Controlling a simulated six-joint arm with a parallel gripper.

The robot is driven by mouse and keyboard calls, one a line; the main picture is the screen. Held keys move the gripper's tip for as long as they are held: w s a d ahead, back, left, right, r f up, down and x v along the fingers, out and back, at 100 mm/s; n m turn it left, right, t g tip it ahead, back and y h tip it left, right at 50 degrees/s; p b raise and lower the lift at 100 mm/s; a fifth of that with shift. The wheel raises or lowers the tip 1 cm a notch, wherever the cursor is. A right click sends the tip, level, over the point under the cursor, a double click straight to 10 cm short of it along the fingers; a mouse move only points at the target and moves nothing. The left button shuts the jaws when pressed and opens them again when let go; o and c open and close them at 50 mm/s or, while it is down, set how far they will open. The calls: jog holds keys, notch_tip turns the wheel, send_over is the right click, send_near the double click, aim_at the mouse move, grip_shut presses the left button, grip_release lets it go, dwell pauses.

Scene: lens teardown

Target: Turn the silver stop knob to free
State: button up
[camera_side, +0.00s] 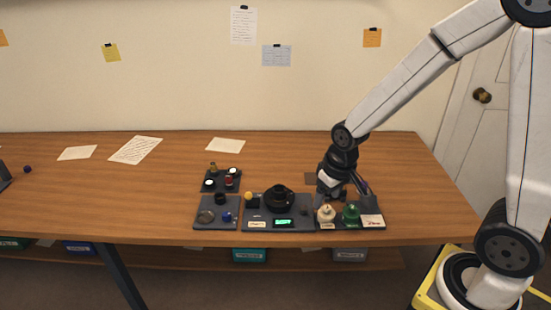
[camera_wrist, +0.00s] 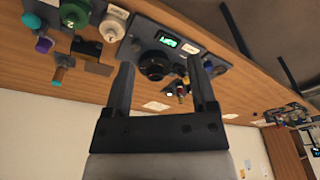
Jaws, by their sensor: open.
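I cannot make out a plainly silver knob in either view. The palest knob is cream (camera_side: 326,212), on the right part of the dark panel row; it also shows in the wrist view (camera_wrist: 111,29). A green knob (camera_side: 351,212) stands just right of it, also in the wrist view (camera_wrist: 74,14). A black round lens body (camera_side: 279,198) sits on the middle panel (camera_side: 295,225), left of the cream knob. My gripper (camera_wrist: 161,62) is open and empty, with the lens body (camera_wrist: 153,64) seen between its fingers. In the side view my gripper (camera_side: 330,190) hangs just behind the knobs.
A lit green display (camera_side: 283,222) is in front of the lens body. A left tray (camera_side: 213,227) holds a ring and a blue piece. Behind it a small tray (camera_side: 206,187) holds several small parts. Slim tools stand right of my gripper. The table's left side is mostly clear.

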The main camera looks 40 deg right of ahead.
jog(key=shift+n+t, duration=0.3)
jog(key=shift+n, duration=0.3)
jog(key=shift+s+a+r, duration=0.15)
jog(key=shift+s+a, duration=0.1)
jog(key=shift+s, duration=0.6)
jog(key=shift+s+a+r, duration=0.15)
jog(key=shift+s+a, duration=0.15)
jog(key=shift+s, duration=0.5)
jog(key=shift+s+a+r, duration=0.15)
jog(key=shift+s+a, duration=0.1)
jog(key=shift+s, duration=0.6)
